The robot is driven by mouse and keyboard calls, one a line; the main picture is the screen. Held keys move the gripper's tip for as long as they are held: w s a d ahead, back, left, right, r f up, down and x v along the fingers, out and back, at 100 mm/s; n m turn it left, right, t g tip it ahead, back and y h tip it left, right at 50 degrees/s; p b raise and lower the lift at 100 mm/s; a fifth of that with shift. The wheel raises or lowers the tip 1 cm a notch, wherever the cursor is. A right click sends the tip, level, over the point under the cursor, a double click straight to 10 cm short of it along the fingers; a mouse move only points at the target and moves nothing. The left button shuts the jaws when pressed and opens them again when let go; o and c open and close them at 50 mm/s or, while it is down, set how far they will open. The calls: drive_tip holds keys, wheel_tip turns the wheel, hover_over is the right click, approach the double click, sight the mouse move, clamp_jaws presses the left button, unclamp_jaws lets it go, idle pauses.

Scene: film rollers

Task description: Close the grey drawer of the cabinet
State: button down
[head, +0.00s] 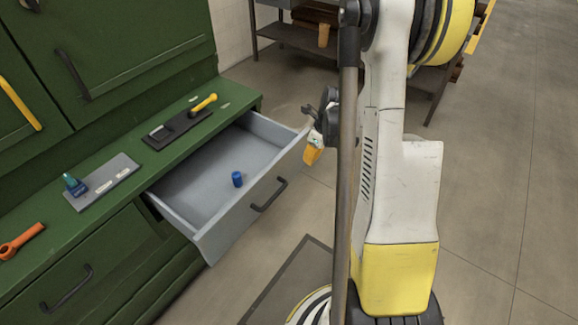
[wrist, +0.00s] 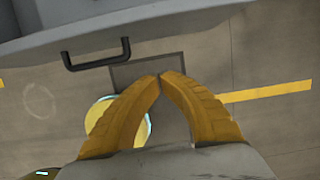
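The grey drawer (head: 226,222) of the green cabinet (head: 140,140) is pulled well out, and a small blue cylinder (head: 237,179) lies inside it. Its dark handle (head: 270,195) is on the front face. My gripper (head: 311,157) is at the right, near the drawer front's far end; whether it touches cannot be told. In the wrist view my gripper's two yellow fingers (wrist: 160,75) meet at the tips with nothing between them. The drawer front (wrist: 200,25) crosses the top of that view, with the handle (wrist: 96,60) at upper left, apart from the fingertips.
On the cabinet's ledge lie a grey plate with a teal-and-blue item (head: 75,185), a dark tray with a yellow-handled tool (head: 203,104) and an orange tool (head: 20,240). A dark shelf (head: 295,35) stands behind. The floor right of my arm is clear.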

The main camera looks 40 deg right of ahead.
drive_tip(key=shift+w+a+f+b, duration=0.3)
drive_tip(key=shift+w+f+b, duration=0.75)
drive_tip(key=shift+f, duration=0.6)
drive_tip(key=shift+w+a+f+b, duration=0.3)
drive_tip(key=shift+w+f+b, duration=0.7)
drive_tip(key=shift+f, duration=0.6)
drive_tip(key=shift+w+a+f+b, duration=0.3)
drive_tip(key=shift+w+f+b, duration=0.75)
drive_tip(key=shift+f, duration=0.6)
drive_tip(key=shift+w, duration=0.1)
